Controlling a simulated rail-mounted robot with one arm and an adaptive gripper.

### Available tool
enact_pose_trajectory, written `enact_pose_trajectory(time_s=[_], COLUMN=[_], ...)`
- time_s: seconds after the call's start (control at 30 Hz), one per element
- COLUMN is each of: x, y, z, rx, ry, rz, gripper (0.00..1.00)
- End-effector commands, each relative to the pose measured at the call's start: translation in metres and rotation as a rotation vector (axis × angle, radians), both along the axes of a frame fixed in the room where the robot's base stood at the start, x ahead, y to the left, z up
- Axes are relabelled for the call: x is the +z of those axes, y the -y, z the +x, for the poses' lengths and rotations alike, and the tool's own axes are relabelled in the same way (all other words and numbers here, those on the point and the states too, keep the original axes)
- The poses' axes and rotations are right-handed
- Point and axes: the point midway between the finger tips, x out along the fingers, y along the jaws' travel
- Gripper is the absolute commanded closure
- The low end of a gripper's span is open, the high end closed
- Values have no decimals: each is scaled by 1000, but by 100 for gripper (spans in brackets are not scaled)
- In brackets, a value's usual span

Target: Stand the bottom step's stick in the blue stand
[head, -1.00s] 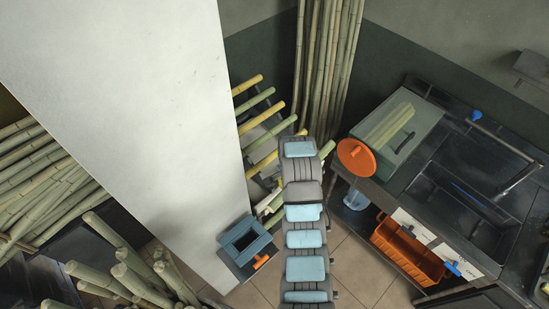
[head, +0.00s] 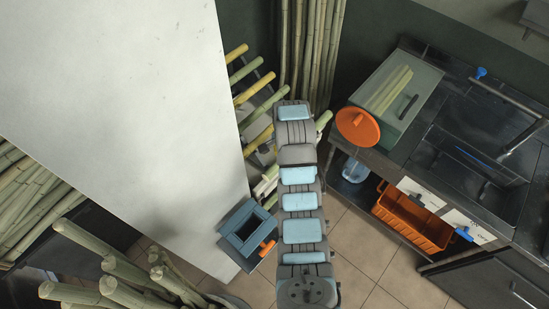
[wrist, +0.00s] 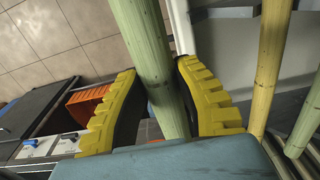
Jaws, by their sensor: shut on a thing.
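In the wrist view my gripper (wrist: 158,72) has its two yellow ridged jaws closed around a thick pale green stick (wrist: 145,35). The stick runs from the top edge down between the jaws to the gripper's blue body. In the head view my arm hides the gripper and most of this stick. A green stick end (head: 323,120) shows right of my arm; I cannot tell for sure that it is the held one. The blue stand (head: 229,221), a square open-topped box with an orange part at its side, is on the floor left of my arm.
A stepped rack holds several yellow and green sticks (head: 252,88) beside the white panel (head: 120,90). Tall canes (head: 310,50) stand behind. At right are a sink counter (head: 470,160), an orange disc (head: 357,127) and an orange crate (head: 412,222). Cut canes crowd the lower left.

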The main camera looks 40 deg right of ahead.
Motion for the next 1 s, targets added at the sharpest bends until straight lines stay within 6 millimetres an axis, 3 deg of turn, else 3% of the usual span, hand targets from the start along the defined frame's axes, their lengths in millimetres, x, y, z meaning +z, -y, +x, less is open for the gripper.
enact_pose_trajectory(time_s=[0.03,0.4,1.0], x=[-8,-21,-54], y=[1,6,11], z=[5,34,66], rx=[1,1,2], ry=[1,1,-1], rz=[0,-1,2], gripper=[100,100,100])
